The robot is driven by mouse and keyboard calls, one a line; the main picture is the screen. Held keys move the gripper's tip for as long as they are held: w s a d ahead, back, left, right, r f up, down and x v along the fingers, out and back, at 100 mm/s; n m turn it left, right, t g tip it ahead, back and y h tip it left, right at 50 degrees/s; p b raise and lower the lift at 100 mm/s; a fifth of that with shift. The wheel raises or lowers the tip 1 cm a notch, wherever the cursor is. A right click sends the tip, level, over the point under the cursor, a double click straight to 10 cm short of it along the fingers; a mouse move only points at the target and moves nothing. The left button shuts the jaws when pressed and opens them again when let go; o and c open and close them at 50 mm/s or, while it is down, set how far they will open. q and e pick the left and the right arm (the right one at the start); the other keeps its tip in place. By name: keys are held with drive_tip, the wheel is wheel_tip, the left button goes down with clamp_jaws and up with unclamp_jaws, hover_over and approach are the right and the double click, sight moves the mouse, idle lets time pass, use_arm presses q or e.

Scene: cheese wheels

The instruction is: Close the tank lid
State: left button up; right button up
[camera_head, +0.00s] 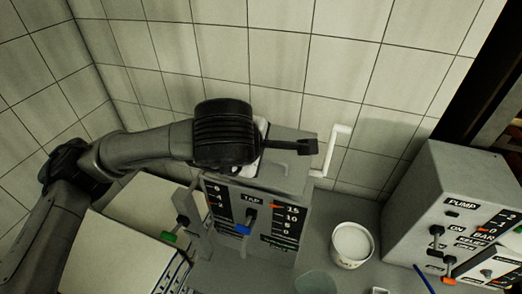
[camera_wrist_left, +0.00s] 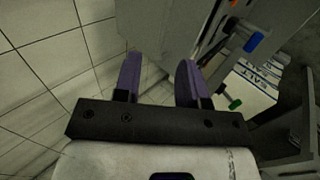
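The grey tank (camera_head: 291,236), with a "TAP" scale and a blue tap knob (camera_head: 243,230), stands against the tiled wall. My left arm comes in from the left over it. My left gripper's dark wrist covers part of the tank's top, and a dark bar reaches right from it. The lid's position is hard to tell there. In the left wrist view my left gripper (camera_wrist_left: 160,82) has its two purple fingers apart with nothing between them. The tank's grey side (camera_wrist_left: 210,20) and its blue knob (camera_wrist_left: 254,42) show beyond the fingers. My right gripper is out of view.
A white L-shaped bar (camera_head: 331,152) is at the tank's right back, near the wall. A white cup (camera_head: 351,246) stands right of the tank. A grey "PUMP" box (camera_head: 430,185) stands farther right. A pale box (camera_head: 125,240) is at lower left.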

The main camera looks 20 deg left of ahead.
use_arm(q)
drive_tip(key=v, duration=0.3)
drive_tip(key=shift+s+r, duration=0.15)
